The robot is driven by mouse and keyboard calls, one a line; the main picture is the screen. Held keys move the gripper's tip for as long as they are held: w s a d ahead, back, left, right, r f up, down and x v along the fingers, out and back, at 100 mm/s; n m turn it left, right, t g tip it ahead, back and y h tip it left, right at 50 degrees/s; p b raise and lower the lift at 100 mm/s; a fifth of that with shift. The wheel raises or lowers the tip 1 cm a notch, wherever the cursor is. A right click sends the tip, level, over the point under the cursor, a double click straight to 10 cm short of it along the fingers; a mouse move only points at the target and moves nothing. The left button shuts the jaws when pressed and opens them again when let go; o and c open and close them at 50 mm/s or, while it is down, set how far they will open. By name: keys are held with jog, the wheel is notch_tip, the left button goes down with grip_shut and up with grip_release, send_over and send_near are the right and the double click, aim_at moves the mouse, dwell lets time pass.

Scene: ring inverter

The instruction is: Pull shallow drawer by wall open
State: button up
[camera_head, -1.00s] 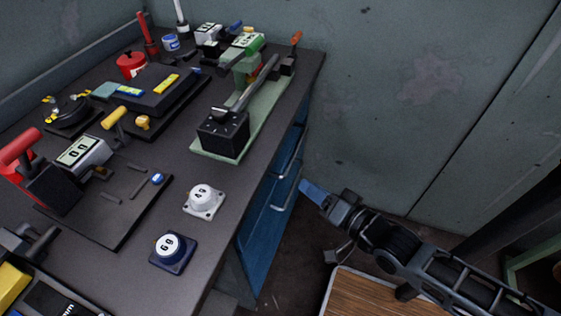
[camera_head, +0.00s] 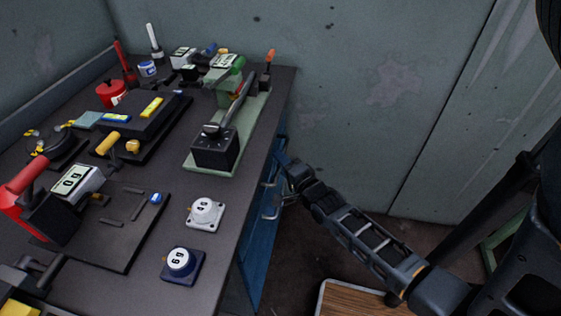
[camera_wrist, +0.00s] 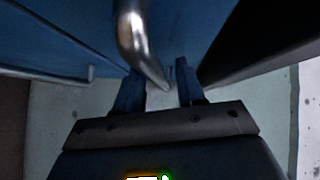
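A bent metal handle (camera_head: 272,208) shows below my gripper. In the wrist view, a blue front (camera_wrist: 65,30) fills the top left, and a shiny metal handle (camera_wrist: 133,35) comes down toward the gap between the fingers. My gripper (camera_wrist: 160,82) has its two dark blue fingers apart. I cannot tell whether they touch the handle. I see no opened drawer.
The workbench top (camera_head: 215,262) holds several devices, including a green-based lever press (camera_head: 215,150) near the right edge. The grey wall (camera_head: 350,110) is close behind my gripper. A wooden-topped surface (camera_head: 350,300) is low at the front. Floor shows between it and the drawers.

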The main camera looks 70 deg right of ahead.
jog(key=shift+w+d, duration=0.25)
jog(key=shift+w, duration=0.05)
jog(key=shift+c, duration=0.3)
jog(key=shift+f, duration=0.1)
grip_shut()
